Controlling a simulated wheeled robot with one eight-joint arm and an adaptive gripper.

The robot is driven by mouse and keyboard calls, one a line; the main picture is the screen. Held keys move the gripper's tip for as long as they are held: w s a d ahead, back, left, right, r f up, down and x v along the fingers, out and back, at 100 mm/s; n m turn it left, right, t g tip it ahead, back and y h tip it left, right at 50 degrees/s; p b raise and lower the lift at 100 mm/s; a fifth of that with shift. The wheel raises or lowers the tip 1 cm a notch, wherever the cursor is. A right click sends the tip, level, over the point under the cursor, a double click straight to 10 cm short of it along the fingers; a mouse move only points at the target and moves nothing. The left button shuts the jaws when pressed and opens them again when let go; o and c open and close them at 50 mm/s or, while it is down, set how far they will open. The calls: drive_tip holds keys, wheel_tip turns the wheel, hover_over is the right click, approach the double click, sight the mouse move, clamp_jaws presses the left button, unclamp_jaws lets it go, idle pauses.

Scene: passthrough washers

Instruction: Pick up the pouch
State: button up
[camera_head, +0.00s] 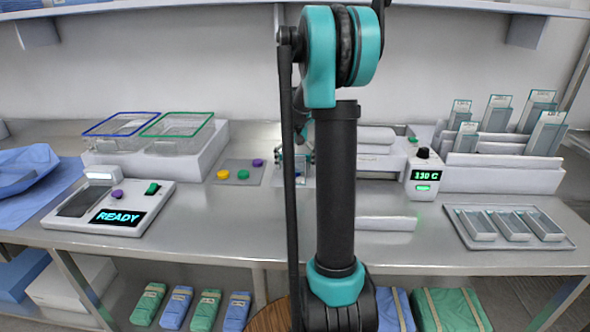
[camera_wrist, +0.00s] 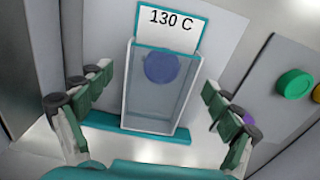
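A clear pouch (camera_wrist: 155,100) with teal edges, a teal strip at its near end and a white "130 C" label is in the middle of the wrist view. A blue-purple disc (camera_wrist: 162,67) shows in its upper part. My gripper (camera_wrist: 158,108) is open, with one green-padded finger on each side of the pouch and gaps between. In the head view, my gripper (camera_head: 297,160) is over the bench behind my arm, which hides most of it and the pouch.
A pad with coloured buttons (camera_head: 240,173) lies just left of my gripper. A sealer (camera_head: 424,175) showing "130 C" stands to the right. A rack (camera_head: 500,178) holds several upright pouches; a tray (camera_head: 460,232) holds more. A "READY" device (camera_head: 85,222) sits at left.

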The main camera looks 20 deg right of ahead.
drive_tip(key=c, duration=1.1)
